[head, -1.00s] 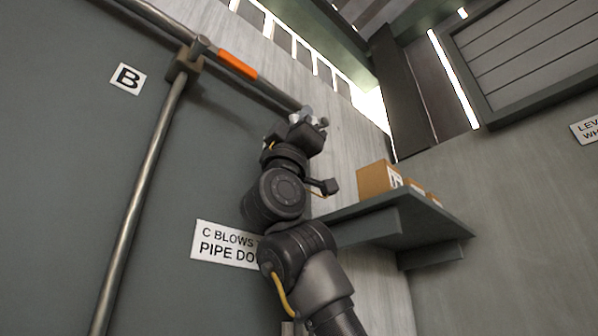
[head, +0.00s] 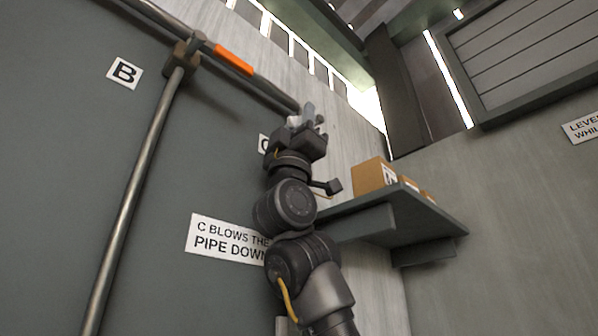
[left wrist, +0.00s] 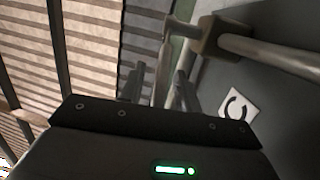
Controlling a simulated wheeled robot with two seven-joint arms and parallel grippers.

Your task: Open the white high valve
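The white valve is mostly hidden behind my left gripper in the head view; a small pale part (head: 294,121) shows at the end of the upper pipe. In the left wrist view a pale lever-like bar (left wrist: 162,75) stands between the two fingers, by a brown pipe joint (left wrist: 222,36). My left gripper (head: 315,116) is raised at the pipe's end, its fingers pointing up. Its fingers also show apart in the left wrist view (left wrist: 158,88). I cannot tell whether they touch the bar. My right gripper is in neither view.
The upper pipe has an orange sleeve (head: 233,59), and a vertical pipe (head: 135,190) stands at left. A "B" sign (head: 124,73) and a "C BLOWS THE PIPE DOWN" sign (head: 225,240) are on the wall. A shelf (head: 405,222) with boxes (head: 374,175) juts out at right.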

